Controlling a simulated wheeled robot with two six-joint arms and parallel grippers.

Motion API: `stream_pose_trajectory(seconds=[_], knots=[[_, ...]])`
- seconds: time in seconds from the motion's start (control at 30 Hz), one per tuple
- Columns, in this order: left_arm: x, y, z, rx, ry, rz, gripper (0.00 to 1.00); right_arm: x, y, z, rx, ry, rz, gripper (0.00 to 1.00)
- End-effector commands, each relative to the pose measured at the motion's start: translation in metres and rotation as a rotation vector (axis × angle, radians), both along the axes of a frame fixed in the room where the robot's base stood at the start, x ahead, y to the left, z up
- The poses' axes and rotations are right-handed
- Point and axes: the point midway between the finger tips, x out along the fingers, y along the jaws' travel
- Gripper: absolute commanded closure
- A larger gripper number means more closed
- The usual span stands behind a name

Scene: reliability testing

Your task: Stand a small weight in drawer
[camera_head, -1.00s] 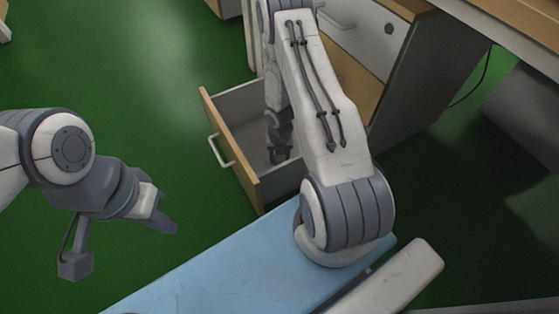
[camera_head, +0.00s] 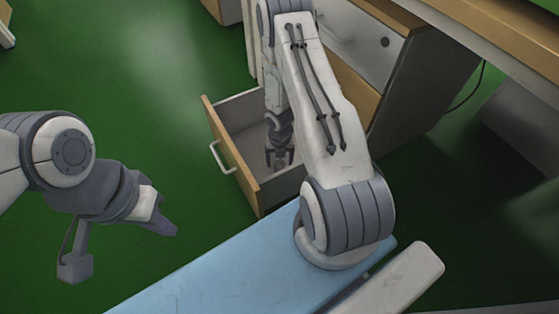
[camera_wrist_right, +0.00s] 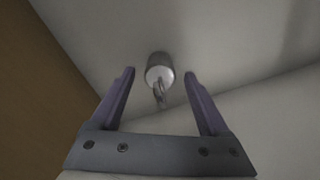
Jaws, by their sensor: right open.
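The drawer (camera_head: 233,155) is pulled open, with a wooden front, a metal handle and a pale inside. A small grey metal weight (camera_wrist_right: 159,68), a cylinder with a hook on its end, is inside it and appears to stand upright on the floor. In the head view the weight (camera_head: 281,161) shows small between my right fingers. My right gripper (camera_head: 280,160) reaches down into the drawer. In the wrist view its fingers (camera_wrist_right: 160,84) are open, one on each side of the hook, apart from the weight. My left gripper (camera_head: 163,226) is outside the drawer at the left; its jaw opening is unclear.
The grey cabinet (camera_head: 420,85) with a closed upper drawer (camera_head: 362,38) stands behind the open drawer. A wooden desk top (camera_head: 500,38) is at upper right. Green floor (camera_head: 130,120) is clear at the left.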

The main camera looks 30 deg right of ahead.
Motion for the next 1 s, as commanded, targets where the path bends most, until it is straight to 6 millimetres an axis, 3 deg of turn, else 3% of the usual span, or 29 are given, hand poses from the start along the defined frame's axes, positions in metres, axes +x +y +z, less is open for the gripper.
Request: stream_pose_trajectory(seconds=[0.03,0.1,0.5,0.9,1.0], knots=[[0.0,0.0,0.018,0.0,0.0,0.0,1.0,0.0,0.0,0.018,0.0,0.0,-0.001,0.21],[0.0,0.0,0.03,0.0,0.0,0.0,1.0,0.0,0.0,0.03,0.0,0.0,0.0,0.21],[0.0,0.0,0.086,0.0,0.0,0.0,1.0,0.0,0.0,0.086,0.0,0.0,0.0,0.21],[0.0,0.0,0.097,0.0,0.0,0.0,1.0,0.001,0.001,0.099,-0.003,-0.001,-0.007,0.21],[0.0,0.0,0.096,0.0,0.0,0.0,1.0,0.011,0.008,0.117,-0.021,-0.011,-0.066,0.21]])
